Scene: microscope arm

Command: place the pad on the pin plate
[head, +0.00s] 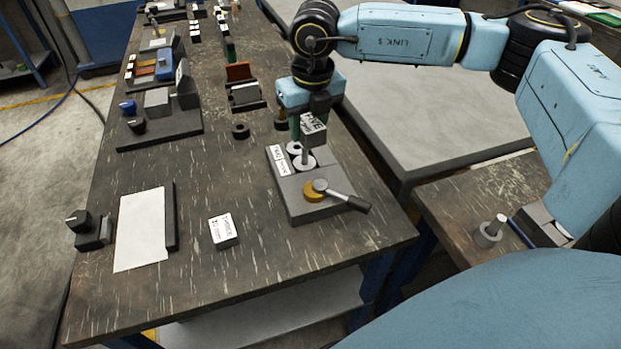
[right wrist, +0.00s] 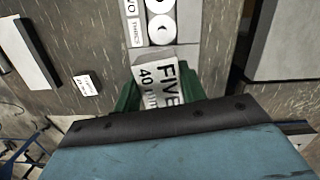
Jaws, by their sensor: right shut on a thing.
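My right gripper (head: 309,112) is shut on a white pad (head: 314,129) with black lettering. In the right wrist view the pad (right wrist: 158,84) reads "FIVE 40 mm" between the green fingers (right wrist: 170,92). In the head view the pad is over the far part of the grey pin plate (head: 308,212), by an upright grey pin (head: 304,157). I cannot tell whether pad and plate touch. The plate carries white discs (head: 302,163), a white label (head: 279,160) and a black-handled lever (head: 345,200) on a yellow disc. My left gripper is not in view.
A white block (head: 223,231) marked "THREE" lies left of the plate. A white sheet (head: 142,228) and a small black-knobbed block (head: 91,229) are further left. Several fixtures and blocks line the far table. The table's right edge is close to the plate.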

